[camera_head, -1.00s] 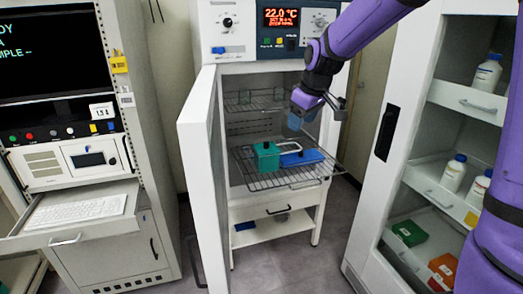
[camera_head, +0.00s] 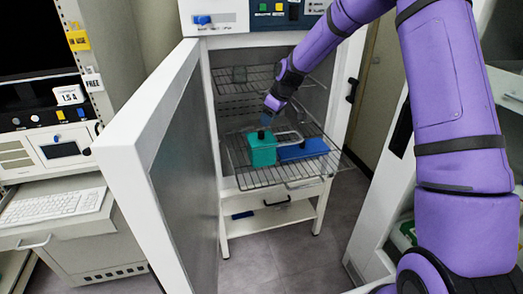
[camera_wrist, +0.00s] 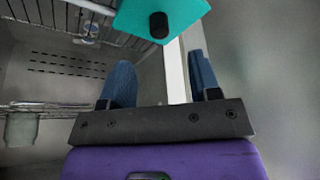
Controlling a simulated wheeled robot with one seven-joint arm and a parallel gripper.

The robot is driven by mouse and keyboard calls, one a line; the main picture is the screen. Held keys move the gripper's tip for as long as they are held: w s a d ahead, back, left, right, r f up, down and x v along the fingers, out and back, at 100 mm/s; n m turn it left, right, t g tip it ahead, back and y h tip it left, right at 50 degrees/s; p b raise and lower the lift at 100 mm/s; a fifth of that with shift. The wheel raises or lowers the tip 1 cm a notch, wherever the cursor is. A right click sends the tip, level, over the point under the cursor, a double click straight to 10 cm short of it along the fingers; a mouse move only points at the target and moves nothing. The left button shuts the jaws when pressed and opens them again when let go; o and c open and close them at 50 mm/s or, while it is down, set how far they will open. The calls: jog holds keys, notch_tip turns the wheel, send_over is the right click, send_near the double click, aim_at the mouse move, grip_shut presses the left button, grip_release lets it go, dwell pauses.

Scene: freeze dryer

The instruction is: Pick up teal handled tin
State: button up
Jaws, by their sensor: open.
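The teal tin (camera_head: 262,150) with a dark knob on its lid stands on the pulled-out wire shelf of the open cabinet. In the wrist view the teal tin (camera_wrist: 160,17) shows at the top edge, partly cut off, with its black knob facing the camera. My gripper (camera_head: 267,117) is inside the cabinet opening, just above and beside the tin. In the wrist view my gripper (camera_wrist: 160,78) has its two blue fingers apart with nothing between them. The tin lies beyond the fingertips. Whether they touch it in the head view is hard to tell.
A blue tin (camera_head: 304,149) with a pale loop handle stands right of the teal one on the wire shelf (camera_head: 265,179). An upper rack (camera_head: 225,82) lies behind. The open white door (camera_head: 150,150) bounds the left, a white cabinet (camera_head: 385,200) the right.

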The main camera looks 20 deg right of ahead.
aim_at(261, 132)
jog(key=x, duration=0.7)
jog(key=shift+w+a+f, duration=0.15)
jog(key=shift+w+f, duration=0.05)
jog(key=shift+f, duration=0.1)
grip_shut()
